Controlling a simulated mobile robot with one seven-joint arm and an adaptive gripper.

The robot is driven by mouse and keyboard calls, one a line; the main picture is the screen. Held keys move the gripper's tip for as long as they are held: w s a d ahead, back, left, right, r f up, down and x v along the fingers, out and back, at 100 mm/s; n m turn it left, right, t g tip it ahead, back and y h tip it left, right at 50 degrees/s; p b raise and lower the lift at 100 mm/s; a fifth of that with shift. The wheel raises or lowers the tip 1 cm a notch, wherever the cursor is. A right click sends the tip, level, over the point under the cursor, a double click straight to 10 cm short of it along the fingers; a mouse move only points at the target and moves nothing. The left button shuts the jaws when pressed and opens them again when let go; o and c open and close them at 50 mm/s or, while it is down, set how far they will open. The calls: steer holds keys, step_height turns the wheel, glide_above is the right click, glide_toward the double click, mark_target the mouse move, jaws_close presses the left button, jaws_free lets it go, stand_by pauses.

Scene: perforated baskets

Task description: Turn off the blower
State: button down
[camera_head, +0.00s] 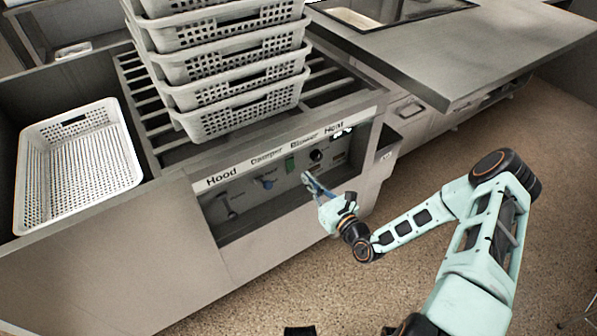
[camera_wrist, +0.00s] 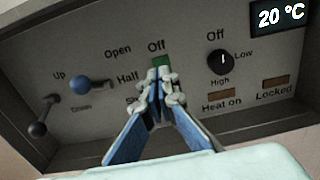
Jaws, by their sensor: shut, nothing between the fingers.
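The control panel (camera_head: 240,190) is set in the front of the grey bench, with the labels Hood, Damper, Blower and Heat above it. The blower switch is a green rocker (camera_head: 289,165) below the Blower label; in the wrist view the green part (camera_wrist: 160,61) shows just below the word "Off". My gripper (camera_head: 306,177) is shut and empty in front of the panel. In the wrist view its fingertips (camera_wrist: 160,83) are together just below the green part and hide the lower part of the switch. I cannot tell whether they touch it.
Left of the switch are a blue-knobbed lever (camera_wrist: 80,85) and a dark lever (camera_wrist: 38,130). Right of it are a black heat knob (camera_wrist: 222,60) and a display reading 20 °C (camera_wrist: 278,15). Stacked white baskets (camera_head: 235,80) stand above the panel; another basket (camera_head: 80,165) sits left.

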steer(key=v, duration=0.6)
steer(key=shift+r+p, duration=0.3)
steer(key=shift+s+d, duration=0.1)
steer(key=shift+d, duration=0.05)
